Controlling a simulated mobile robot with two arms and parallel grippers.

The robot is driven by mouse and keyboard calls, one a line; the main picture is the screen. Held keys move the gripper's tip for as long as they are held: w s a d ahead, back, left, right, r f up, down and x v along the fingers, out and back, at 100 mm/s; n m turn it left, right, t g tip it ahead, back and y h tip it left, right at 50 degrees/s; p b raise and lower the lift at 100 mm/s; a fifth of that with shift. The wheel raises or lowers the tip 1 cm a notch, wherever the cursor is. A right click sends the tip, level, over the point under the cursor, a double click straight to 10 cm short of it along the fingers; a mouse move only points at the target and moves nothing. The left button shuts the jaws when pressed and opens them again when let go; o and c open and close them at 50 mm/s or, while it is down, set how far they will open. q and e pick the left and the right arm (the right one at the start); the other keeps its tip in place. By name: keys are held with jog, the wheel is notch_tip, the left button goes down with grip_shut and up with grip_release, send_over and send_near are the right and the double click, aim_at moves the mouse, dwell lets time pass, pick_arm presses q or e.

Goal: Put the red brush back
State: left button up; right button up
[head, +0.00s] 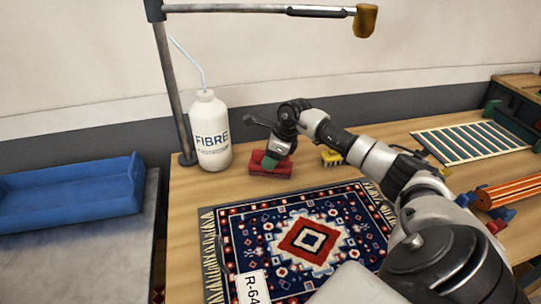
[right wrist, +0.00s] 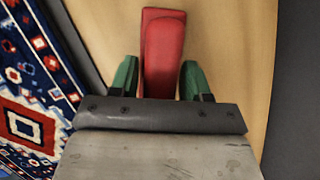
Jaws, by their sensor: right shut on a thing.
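The red brush (head: 258,168) is on the wooden table behind the patterned rug (head: 303,238), just right of the white FIBRE bottle (head: 211,133). My right gripper (head: 272,158) reaches down over it from the right. In the right wrist view the red brush (right wrist: 163,45) lies between the two green fingers of my right gripper (right wrist: 160,75), which is shut on it. The brush's underside is hidden, so I cannot tell whether it touches the table. My left gripper is not in view.
A yellow brush (head: 331,156) stands close to the right, beside my arm. A blue tray (head: 70,192) is on a grey surface at left. A striped rack (head: 470,142) lies at the back right.

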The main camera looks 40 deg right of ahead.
jog(key=shift+f, duration=0.15)
jog(key=o, duration=1.1)
jog(key=shift+c, duration=0.2)
jog(key=shift+r, duration=0.3)
jog(key=shift+s+d+r, duration=0.1)
jog(key=shift+r, duration=0.15)
jog(key=b+v, duration=0.1)
jog(key=v, duration=1)
jog(key=shift+s+r+b, duration=0.15)
jog(key=shift+b, duration=0.2)
